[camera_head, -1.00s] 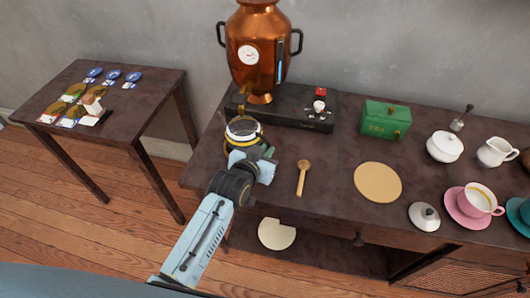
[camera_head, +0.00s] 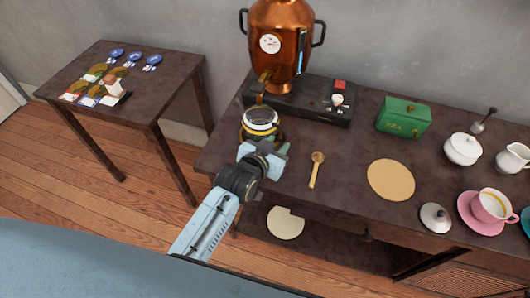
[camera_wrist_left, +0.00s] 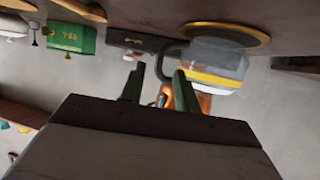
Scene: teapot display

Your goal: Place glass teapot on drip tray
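The glass teapot (camera_head: 260,123) stands on the dark table below the copper urn's tap, at the table's left end. In the left wrist view, which is upside down, its clear body with a yellow band (camera_wrist_left: 213,76) shows, with a dark curved handle. A gold-rimmed disc (camera_wrist_left: 228,33) lies at its foot and looks like the drip tray; I cannot tell whether they touch. My left gripper (camera_head: 262,153) is just in front of the teapot. In the wrist view its green fingers (camera_wrist_left: 158,84) are apart, with the handle close beyond them. My right gripper is not in view.
The copper urn (camera_head: 281,45) and its black base (camera_head: 310,108) stand behind the teapot. A wooden spoon (camera_head: 316,170), a round tan mat (camera_head: 391,180) and a green box (camera_head: 403,117) lie to the right. A side table (camera_head: 150,85) stands at left.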

